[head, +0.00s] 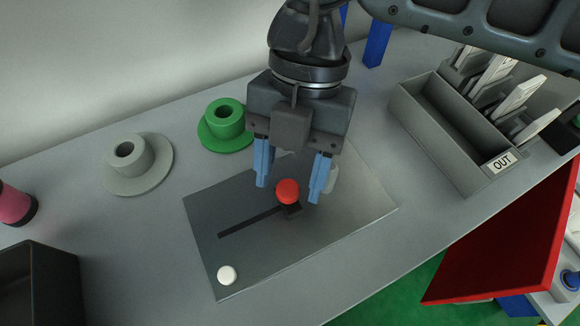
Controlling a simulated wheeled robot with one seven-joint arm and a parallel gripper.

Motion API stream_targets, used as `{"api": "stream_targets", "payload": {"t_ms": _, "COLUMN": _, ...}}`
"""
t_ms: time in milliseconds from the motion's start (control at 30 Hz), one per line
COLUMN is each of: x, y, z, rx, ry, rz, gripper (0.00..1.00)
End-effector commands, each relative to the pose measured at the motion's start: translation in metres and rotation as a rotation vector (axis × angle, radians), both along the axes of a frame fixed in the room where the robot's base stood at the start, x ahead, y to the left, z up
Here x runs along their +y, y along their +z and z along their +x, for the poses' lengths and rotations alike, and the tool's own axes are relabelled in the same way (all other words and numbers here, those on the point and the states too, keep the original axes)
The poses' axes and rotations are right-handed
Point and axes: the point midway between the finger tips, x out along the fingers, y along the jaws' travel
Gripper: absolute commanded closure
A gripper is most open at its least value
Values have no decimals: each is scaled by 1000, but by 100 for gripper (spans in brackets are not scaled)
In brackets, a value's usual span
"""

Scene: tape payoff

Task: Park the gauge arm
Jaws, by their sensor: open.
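The gauge arm shows as a red ball knob (287,191) at the right end of a dark straight slot (245,224) in a grey plate (330,240) on the table. A white round button or disc (227,275) sits near the plate's front left corner. My gripper (290,190) is open above the plate, its two blue fingers apart on either side of the knob in the picture. I cannot tell whether the fingertips are level with the knob. A pale piece behind the right finger is partly hidden.
A green flanged hub (224,119) and a grey one (139,164) stand at the back left. A grey bin marked OUT (440,140) with upright pale pieces is at the right. A dark box (38,290) and a pink cylinder (14,207) are at left. A red panel (510,240) stands front right.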

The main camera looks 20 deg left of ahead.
Motion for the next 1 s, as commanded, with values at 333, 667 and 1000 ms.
{"api": "stream_targets", "payload": {"t_ms": 333, "x": 0, "y": -6, "z": -3, "rx": 0, "ry": 1, "rz": 1, "gripper": 44}}
{"api": "stream_targets", "payload": {"t_ms": 667, "x": 0, "y": -6, "z": -3, "rx": 0, "ry": 1, "rz": 1, "gripper": 73}}
{"api": "stream_targets", "payload": {"t_ms": 1000, "x": 0, "y": -6, "z": -3, "rx": 0, "ry": 1, "rz": 1, "gripper": 100}}
